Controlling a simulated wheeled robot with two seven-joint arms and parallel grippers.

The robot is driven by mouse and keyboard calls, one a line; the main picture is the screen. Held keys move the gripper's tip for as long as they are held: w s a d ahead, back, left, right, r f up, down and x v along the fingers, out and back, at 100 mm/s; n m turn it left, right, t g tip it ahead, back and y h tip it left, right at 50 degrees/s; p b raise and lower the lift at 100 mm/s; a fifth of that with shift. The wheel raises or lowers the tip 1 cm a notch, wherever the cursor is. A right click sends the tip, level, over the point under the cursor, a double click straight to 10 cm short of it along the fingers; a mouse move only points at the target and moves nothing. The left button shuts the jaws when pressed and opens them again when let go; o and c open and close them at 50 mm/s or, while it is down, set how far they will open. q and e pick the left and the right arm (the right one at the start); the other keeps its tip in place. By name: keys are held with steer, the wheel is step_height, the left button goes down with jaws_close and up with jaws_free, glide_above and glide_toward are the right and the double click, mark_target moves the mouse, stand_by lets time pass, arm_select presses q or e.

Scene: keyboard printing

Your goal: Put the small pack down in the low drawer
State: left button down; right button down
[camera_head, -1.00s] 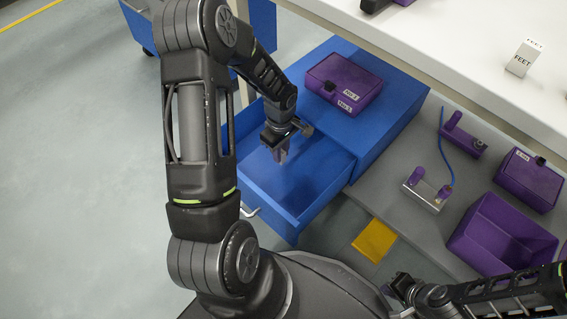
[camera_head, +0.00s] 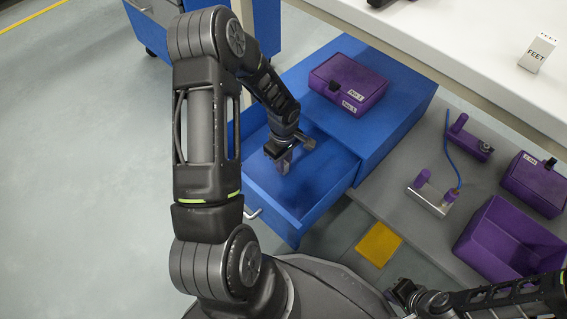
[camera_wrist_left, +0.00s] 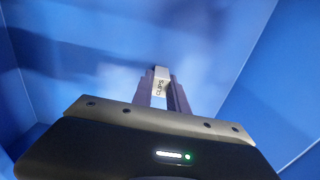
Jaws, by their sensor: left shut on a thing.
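The small pack (camera_wrist_left: 161,83) is a small pale box marked "CLIPS", seen in the left wrist view between the purple fingers of my left gripper (camera_wrist_left: 164,92). The low drawer (camera_head: 265,207) is blue and pulled open from the blue cabinet. In the head view my left gripper (camera_head: 283,166) points down inside the drawer opening, shut on the pack. The pack is mostly hidden by the gripper there. Blue drawer walls and floor surround it in the wrist view; I cannot tell whether the pack touches the floor. My right gripper (camera_head: 402,290) is at the lower right, its fingers unclear.
A purple case (camera_head: 347,83) sits on the blue cabinet top (camera_head: 390,118). To the right, a grey surface (camera_head: 405,205) holds an open purple bin (camera_head: 505,240), a purple box (camera_head: 535,185) and a blue cable (camera_head: 451,155). A yellow square (camera_head: 379,244) lies in front. No other items show in the drawer.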

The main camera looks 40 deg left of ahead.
arm_select(q)
steer(key=shift+f, duration=0.1)
steer(key=c, duration=1.8)
jaws_free()
steer(key=shift+f, duration=0.1)
steer(key=o, duration=0.5)
steer(key=shift+r, duration=0.45)
step_height(320, 180, up, 12)
steer(key=p, duration=0.4)
steer(key=shift+f, duration=0.25)
steer(key=shift+p, duration=0.35)
